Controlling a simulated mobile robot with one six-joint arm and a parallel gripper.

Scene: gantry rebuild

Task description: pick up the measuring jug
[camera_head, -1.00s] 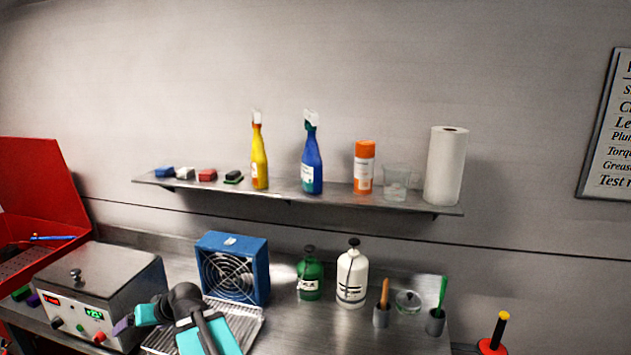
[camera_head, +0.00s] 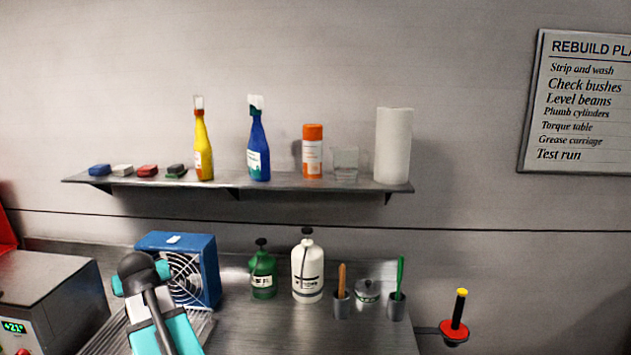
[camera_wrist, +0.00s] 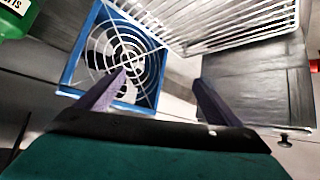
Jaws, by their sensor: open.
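The measuring jug (camera_head: 345,163) is a clear, see-through vessel standing upright on the wall shelf. It stands between an orange-and-white can (camera_head: 312,152) and a white paper roll (camera_head: 393,145). My gripper shows in the wrist view (camera_wrist: 160,85) with its two purple fingers spread apart and nothing between them. In the head view my arm is low at the lower left, in front of the blue fan, well below and left of the jug; the fingertips cannot be made out there. The jug is not in the wrist view.
The shelf (camera_head: 230,186) also holds a blue spray bottle (camera_head: 258,145), a yellow one (camera_head: 203,145) and several small blocks. Below, the bench carries the blue fan (camera_head: 208,270), green (camera_head: 263,272) and white (camera_head: 308,270) bottles, and brush pots. Free wall lies above the shelf.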

